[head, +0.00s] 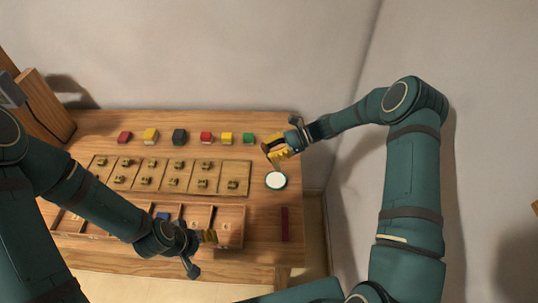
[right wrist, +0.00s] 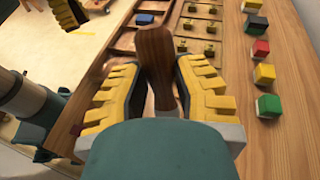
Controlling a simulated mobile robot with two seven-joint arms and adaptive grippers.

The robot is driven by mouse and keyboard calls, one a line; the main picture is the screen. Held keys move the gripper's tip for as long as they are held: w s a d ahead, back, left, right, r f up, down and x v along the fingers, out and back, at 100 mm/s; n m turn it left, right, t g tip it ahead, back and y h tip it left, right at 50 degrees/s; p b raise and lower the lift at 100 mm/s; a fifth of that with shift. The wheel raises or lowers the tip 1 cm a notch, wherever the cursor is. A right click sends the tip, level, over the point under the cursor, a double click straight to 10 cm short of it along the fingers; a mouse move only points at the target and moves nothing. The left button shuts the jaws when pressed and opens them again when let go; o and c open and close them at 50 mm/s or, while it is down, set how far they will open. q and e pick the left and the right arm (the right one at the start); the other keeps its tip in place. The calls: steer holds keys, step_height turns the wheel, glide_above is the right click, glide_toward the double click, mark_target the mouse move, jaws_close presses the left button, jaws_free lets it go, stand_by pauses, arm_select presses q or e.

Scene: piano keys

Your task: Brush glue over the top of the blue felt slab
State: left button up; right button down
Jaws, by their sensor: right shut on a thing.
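The blue felt slab (head: 163,215) lies in a compartment of the wooden tray (head: 230,241); it also shows in the right wrist view (right wrist: 145,19). My right gripper (head: 280,150) is shut on the brown wooden handle of a brush (right wrist: 156,60). The bristles are hard to make out. The gripper is just above and behind a round pot of white glue (head: 276,180), at the table's right side. My left gripper (head: 200,252) appears open and empty over the tray's front right part. The left arm crosses in front of the tray and hides part of it.
A wooden board with several brass pieces (head: 236,178) lies behind the tray. A row of coloured blocks (head: 206,138) stands at the back. A dark red strip (head: 285,224) lies right of the tray. Bare tabletop (head: 262,215) separates them.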

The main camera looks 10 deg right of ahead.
arm_select(q)
steer(key=shift+f+b, duration=1.7)
steer(key=shift+f, duration=0.1)
arm_select(e)
steer(key=shift+f, duration=3)
arm_select(q)
steer(key=shift+f+b, duration=0.6)
arm_select(e)
steer(key=shift+s+f, duration=0.1)
steer(key=shift+f, duration=0.5)
steer(key=shift+r, duration=0.15)
steer(key=shift+r+p, duration=1.95)
steer(key=shift+r, duration=1.55)
arm_select(q)
step_height(320, 180, up, 4)
steer(key=shift+f, duration=0.1)
arm_select(e)
steer(key=shift+f, duration=0.1)
